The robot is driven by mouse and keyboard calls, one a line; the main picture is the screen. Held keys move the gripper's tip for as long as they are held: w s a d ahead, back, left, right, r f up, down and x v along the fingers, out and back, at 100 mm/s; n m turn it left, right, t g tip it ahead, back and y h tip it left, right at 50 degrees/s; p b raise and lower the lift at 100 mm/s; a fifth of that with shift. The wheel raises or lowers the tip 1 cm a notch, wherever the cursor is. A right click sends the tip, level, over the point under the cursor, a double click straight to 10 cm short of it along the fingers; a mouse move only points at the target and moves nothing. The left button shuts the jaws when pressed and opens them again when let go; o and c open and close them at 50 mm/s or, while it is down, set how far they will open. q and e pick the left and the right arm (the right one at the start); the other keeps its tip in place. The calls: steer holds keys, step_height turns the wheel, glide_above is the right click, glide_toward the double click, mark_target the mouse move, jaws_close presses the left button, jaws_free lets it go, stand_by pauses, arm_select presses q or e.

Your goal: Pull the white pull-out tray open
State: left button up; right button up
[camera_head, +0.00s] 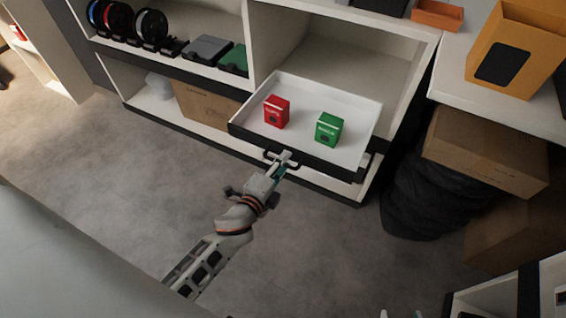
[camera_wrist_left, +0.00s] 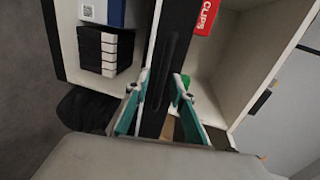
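The white pull-out tray (camera_head: 348,100) with a black front stands out from the lower shelf of the white unit in the head view. A red box (camera_head: 276,111) and a green box (camera_head: 328,130) stand in it. My left gripper (camera_head: 285,160) is at the dark handle (camera_head: 268,157) on the tray's front. In the left wrist view its teal fingers (camera_wrist_left: 163,100) lie on both sides of a dark bar and appear closed on it; exact contact is hidden. The red box also shows in the left wrist view (camera_wrist_left: 207,14). Only the tips of my right gripper (camera_head: 401,314) show, apart, at the bottom edge.
A brown carton (camera_head: 205,105) sits on the shelf left of the tray. Grey floor (camera_head: 120,160) in front of the unit is clear.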

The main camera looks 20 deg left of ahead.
arm_select(q)
steer(key=v, duration=1.2)
stand_by(0.4)
